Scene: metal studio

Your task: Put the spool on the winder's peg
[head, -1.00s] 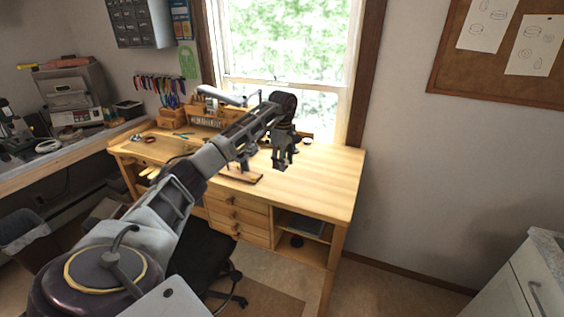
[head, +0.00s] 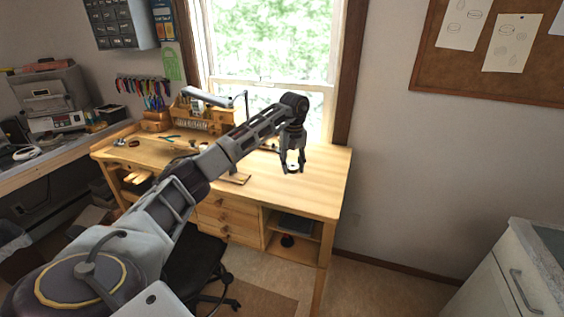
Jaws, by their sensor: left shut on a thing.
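My left gripper (head: 292,168) points down above the right half of the wooden workbench (head: 318,190). It is shut on a small dark and pale round thing (head: 293,169), which looks like the spool; the fingers cover much of it. The winder shows only as part of a flat wooden base (head: 235,179) on the bench, to the left of the gripper. My left forearm hides the rest of it, and I cannot make out the peg. My right gripper is not in view.
A desk lamp (head: 207,97) and a small wooden rack (head: 217,115) stand at the bench's back. Pliers (head: 171,137) lie at its left. The bench top right of the gripper is clear. A dark chair (head: 190,270) stands in front.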

